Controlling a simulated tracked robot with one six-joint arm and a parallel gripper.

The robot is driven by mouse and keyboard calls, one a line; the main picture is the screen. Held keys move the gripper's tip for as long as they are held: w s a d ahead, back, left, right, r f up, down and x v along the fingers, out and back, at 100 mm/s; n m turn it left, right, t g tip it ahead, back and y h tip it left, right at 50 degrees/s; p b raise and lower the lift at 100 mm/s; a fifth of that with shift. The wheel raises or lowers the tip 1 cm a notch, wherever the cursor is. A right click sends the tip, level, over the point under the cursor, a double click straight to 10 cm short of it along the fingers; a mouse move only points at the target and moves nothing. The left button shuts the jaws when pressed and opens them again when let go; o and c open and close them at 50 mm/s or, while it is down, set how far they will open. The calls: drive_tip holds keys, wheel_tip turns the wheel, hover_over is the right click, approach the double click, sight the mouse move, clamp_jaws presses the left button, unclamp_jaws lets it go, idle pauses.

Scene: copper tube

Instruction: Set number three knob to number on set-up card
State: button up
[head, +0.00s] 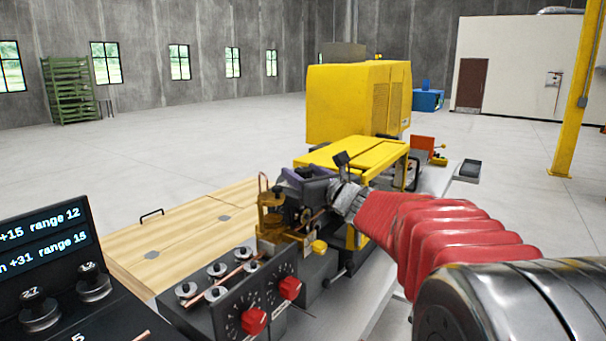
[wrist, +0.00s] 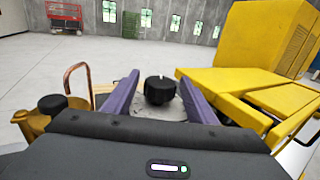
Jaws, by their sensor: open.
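My gripper (head: 296,181) is open, its purple fingers over the yellow machine's near end in the head view. In the wrist view my gripper (wrist: 160,84) has a round black knob (wrist: 160,90) with a small white mark between its two fingers. The fingers stand apart from it, with gaps on both sides. I cannot read a number on this knob, nor tell if it is number three. In the head view two red knobs (head: 253,321) (head: 290,287) sit on a black box with dial marks. No set-up card can be made out for certain.
A dark screen (head: 45,232) at the left reads "+15 range 12" and "+31 range 15", partly cut off. A copper tube (head: 228,278) lies among rollers on the black box. A wooden bench (head: 180,235) and brass-coloured fitting (head: 270,215) are close by.

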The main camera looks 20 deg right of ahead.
drive_tip(key=shift+s, duration=0.1)
drive_tip(key=s+d, duration=0.1)
drive_tip(key=s, duration=1.2)
drive_tip(key=shift+s+d, duration=0.25)
